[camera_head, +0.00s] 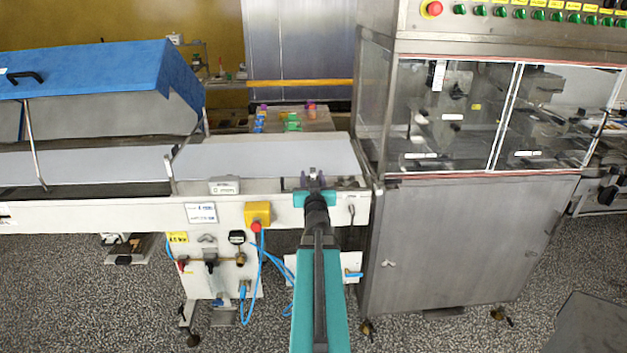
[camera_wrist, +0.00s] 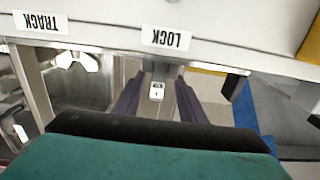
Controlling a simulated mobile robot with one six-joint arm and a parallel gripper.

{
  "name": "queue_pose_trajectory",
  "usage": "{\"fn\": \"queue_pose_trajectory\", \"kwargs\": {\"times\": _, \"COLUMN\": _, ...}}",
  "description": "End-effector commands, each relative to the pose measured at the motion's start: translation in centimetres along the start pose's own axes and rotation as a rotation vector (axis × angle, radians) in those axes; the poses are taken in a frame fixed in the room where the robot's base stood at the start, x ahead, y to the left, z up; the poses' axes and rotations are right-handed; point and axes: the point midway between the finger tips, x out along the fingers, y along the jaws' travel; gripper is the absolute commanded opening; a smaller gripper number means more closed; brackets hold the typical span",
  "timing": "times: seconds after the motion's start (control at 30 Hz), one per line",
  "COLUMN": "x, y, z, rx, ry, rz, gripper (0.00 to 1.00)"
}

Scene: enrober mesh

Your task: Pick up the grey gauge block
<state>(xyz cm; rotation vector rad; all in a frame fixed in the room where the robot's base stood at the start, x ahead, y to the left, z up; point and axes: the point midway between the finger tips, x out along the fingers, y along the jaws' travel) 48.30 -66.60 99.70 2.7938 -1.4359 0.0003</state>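A slim grey piece with a small white tag, which looks like the grey gauge block (camera_wrist: 158,74), is between my gripper's two dark fingers in the wrist view. My gripper (camera_wrist: 159,80) is open, with a finger on each side of the piece and narrow gaps visible. I see no clear contact. In the head view my gripper (camera_head: 314,174) is at the front edge of the conveyor, near its right end. The block is too small and too covered by the fingers to make out there.
White labels reading LOCK (camera_wrist: 166,38) and TRACK (camera_wrist: 40,21) show upside down in the wrist view. A steel cabinet (camera_head: 455,245) stands close on the right. A small pale box (camera_head: 224,186) and a yellow stop-button box (camera_head: 257,213) are left of my gripper. The belt (camera_head: 265,158) is clear.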

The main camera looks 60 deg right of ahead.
Motion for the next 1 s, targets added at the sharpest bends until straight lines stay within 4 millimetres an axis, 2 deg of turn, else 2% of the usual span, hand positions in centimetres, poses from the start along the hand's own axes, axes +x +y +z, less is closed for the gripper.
{"fn": "queue_pose_trajectory", "kwargs": {"times": 0.53, "x": 0.6, "y": 0.0, "z": 0.1, "rx": 0.0, "ry": 0.0, "rz": -0.001, "gripper": 0.38}}
{"fn": "queue_pose_trajectory", "kwargs": {"times": 1.0, "x": 4.2, "y": 0.2, "z": 0.4, "rx": 0.001, "ry": 0.0, "rz": -0.001, "gripper": 0.38}}
